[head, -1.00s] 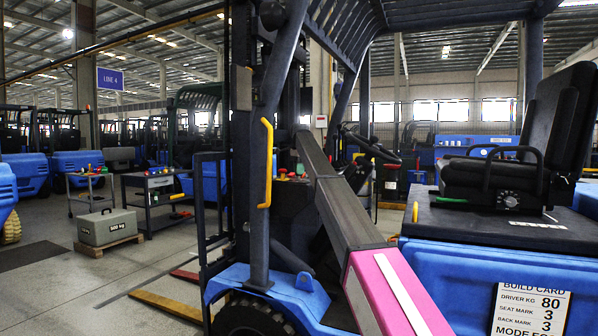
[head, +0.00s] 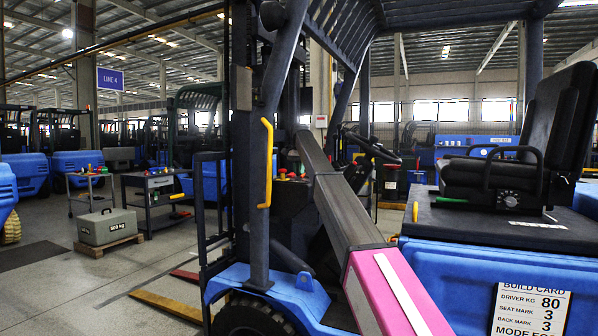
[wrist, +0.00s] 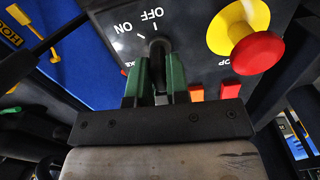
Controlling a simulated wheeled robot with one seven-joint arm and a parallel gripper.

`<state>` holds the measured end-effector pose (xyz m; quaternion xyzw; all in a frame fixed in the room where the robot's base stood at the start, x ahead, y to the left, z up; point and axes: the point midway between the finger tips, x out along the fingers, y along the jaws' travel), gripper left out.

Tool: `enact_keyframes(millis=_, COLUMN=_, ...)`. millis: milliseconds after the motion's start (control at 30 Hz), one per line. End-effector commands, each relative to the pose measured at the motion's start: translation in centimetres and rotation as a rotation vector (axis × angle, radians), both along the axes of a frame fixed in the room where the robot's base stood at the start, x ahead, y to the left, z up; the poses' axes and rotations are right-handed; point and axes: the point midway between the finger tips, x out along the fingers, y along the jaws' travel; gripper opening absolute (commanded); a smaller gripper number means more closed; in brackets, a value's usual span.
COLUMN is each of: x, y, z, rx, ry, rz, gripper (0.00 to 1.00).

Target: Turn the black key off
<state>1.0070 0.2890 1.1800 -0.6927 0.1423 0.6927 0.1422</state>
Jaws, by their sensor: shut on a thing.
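In the wrist view the black key (wrist: 159,48) sits in a dark panel (wrist: 190,32) below the printed words ON and OFF, with short tick marks beside them. My gripper (wrist: 158,72) has green fingers, shut on the key from both sides. The fingers hide part of the key, and I cannot tell surely which mark it points at. In the head view my arm reaches into the blue forklift, and the gripper and key are hidden there.
A red emergency stop button (wrist: 257,53) on a yellow collar stands close right of the key. Red and orange buttons (wrist: 231,90) lie below it. In the head view, a black seat (head: 515,150) and a yellow grab handle (head: 267,163) flank my arm.

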Motion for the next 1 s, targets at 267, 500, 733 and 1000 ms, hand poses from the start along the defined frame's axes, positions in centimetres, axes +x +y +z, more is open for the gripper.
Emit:
enact_keyframes(millis=267, x=0.06, y=-0.01, z=0.06, rx=0.000, ry=0.000, rz=0.065, gripper=0.00)
enact_keyframes(millis=500, x=0.07, y=0.01, z=0.07, rx=0.001, ry=0.000, rz=0.074, gripper=0.00)
enact_keyframes(millis=733, x=0.08, y=0.01, z=0.07, rx=0.001, ry=-0.001, rz=0.075, gripper=0.29)
enact_keyframes(millis=1000, x=0.04, y=0.00, z=0.04, rx=0.000, ry=0.000, rz=0.073, gripper=0.41)
